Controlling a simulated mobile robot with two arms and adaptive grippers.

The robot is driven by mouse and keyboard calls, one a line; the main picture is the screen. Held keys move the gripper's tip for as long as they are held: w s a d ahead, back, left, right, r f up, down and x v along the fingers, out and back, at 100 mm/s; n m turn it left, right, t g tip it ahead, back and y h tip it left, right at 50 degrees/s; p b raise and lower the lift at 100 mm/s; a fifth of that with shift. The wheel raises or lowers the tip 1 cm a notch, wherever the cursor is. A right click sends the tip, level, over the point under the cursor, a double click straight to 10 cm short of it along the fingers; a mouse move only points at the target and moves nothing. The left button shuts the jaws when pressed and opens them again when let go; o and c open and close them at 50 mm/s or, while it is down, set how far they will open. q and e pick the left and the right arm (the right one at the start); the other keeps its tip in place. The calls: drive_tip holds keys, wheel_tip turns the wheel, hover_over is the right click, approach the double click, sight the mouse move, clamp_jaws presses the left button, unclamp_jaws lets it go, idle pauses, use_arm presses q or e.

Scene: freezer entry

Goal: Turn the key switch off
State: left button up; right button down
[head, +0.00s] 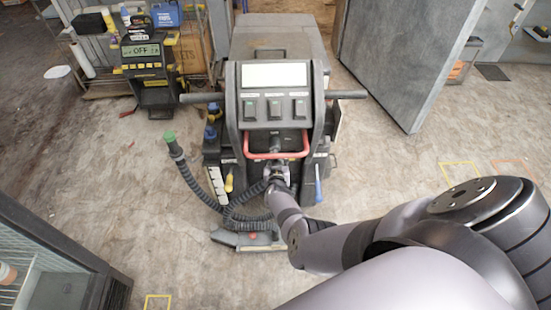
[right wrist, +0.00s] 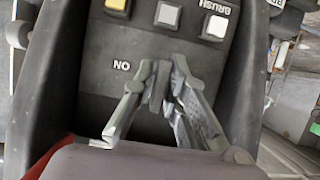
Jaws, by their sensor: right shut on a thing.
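A floor scrubber machine (head: 285,77) stands in the middle of the head view, with a dark control panel. My right arm reaches up to the panel from below, and my right gripper (head: 275,163) is at its lower part, by the red bar. In the right wrist view my right gripper (right wrist: 163,90) is shut on the key switch just below the row of buttons. The fingers hide most of the key, so its angle cannot be told. An "ON" label (right wrist: 121,65) appears upside down left of the fingertips. My left gripper is not in view.
Three buttons (head: 275,108) sit above the key area, and a red bar (head: 262,156) crosses below it. A black hose (head: 196,182) hangs at the machine's left. A stand with an "OFF" display (head: 141,50) is at back left. Open floor lies at right.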

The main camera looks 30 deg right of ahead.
idle(0.3)
drive_tip(key=c, duration=1.7)
unclamp_jaws()
